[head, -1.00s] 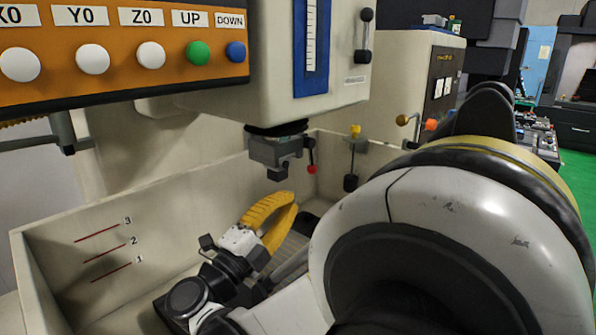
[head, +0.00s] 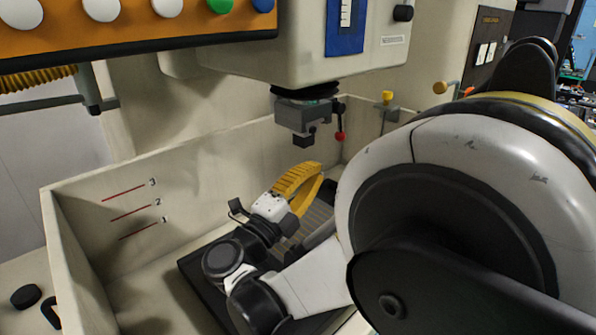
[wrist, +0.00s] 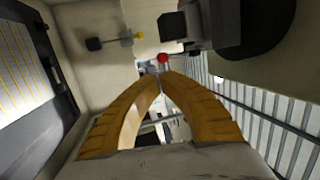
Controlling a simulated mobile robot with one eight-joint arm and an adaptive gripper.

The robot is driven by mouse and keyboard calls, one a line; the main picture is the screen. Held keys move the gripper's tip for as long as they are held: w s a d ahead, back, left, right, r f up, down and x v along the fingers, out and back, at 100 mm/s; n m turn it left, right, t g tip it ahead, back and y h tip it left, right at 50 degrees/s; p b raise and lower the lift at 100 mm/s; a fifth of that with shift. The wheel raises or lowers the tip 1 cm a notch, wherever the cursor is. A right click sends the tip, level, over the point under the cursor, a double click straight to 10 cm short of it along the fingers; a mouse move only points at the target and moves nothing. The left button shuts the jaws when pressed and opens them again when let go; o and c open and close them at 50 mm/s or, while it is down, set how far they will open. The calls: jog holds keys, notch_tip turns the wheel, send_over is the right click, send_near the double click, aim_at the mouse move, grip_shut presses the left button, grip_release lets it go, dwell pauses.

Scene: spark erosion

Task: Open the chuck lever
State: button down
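The chuck (head: 303,112) is a grey block hanging under the machine head. Its lever is a short dark rod with a red ball (head: 340,136) at the lower end, on the chuck's right side, hanging down. My gripper (head: 319,172) has yellow fingers and sits below the chuck, inside the tank, apart from the lever. In the wrist view the fingertips (wrist: 162,75) meet, with nothing seen between them. The red ball (wrist: 163,58) shows just beyond the tips there, and the dark chuck jaw (wrist: 174,27) is above; whether the tips touch the ball cannot be told.
The pale tank wall (head: 85,235) with red level marks surrounds my gripper. A yellow-topped fitting (head: 387,98) stands behind the lever on the right. An orange button panel (head: 130,25) is at upper left. A slatted plate (head: 318,212) lies below.

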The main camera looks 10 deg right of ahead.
aim_at(339, 122)
jog(key=x, duration=0.9)
jog(key=shift+w+d, duration=0.1)
jog(key=shift+d, duration=0.1)
